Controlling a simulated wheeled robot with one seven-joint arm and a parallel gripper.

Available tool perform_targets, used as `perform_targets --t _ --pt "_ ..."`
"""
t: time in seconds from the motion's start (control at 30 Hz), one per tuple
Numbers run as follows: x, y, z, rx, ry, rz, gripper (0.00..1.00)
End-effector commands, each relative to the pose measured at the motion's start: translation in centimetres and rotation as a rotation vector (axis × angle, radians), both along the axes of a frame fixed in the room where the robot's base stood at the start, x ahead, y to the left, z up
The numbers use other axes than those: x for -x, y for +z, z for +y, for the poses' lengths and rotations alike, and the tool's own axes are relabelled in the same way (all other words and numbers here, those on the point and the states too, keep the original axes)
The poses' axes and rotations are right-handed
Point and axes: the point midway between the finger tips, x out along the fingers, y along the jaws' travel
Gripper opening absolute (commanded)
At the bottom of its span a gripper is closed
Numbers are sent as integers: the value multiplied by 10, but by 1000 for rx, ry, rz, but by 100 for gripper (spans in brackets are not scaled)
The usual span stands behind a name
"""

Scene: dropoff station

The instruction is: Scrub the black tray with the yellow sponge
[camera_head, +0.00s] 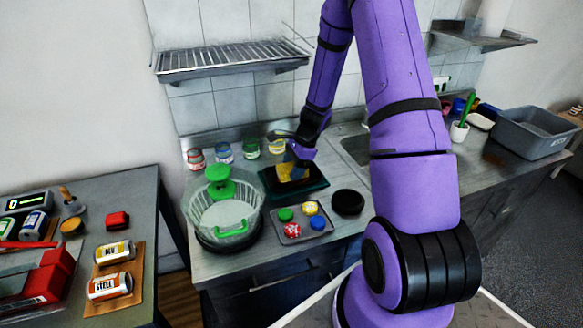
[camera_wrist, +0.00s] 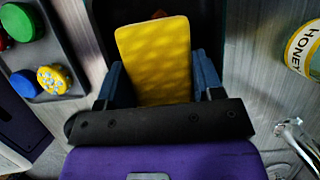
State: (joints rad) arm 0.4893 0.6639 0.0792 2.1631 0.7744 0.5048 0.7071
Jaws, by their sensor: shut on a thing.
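The black tray (camera_head: 310,186) lies on the counter under the shelf, in the middle of the head view. In the wrist view its dark surface (camera_wrist: 208,28) shows at the top, behind the sponge. My gripper (camera_wrist: 155,82) is shut on the yellow sponge (camera_wrist: 155,42), with a blue finger on each side of it. In the head view the sponge (camera_head: 288,172) is over the tray, below my gripper (camera_head: 301,157). I cannot tell whether it touches the tray. A small reddish-brown spot shows just beyond the sponge's far end. Much of the tray is hidden.
A small tray (camera_head: 291,232) with several coloured lids and a black round lid (camera_head: 348,203) lie in front. A basket (camera_head: 224,217) stands left. Several jars (camera_head: 251,149) line the wall. A sink (camera_head: 357,150) and a grey bin (camera_head: 530,133) are right.

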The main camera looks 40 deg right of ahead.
Motion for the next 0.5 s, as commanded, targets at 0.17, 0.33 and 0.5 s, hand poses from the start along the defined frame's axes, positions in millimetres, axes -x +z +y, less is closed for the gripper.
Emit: perform_targets --t 0.17,0.33,0.5 --pt "0 0 0 0 0 0 42" --pt "0 -1 0 0 0 0 42" --pt "0 -4 0 0 0 0 42"
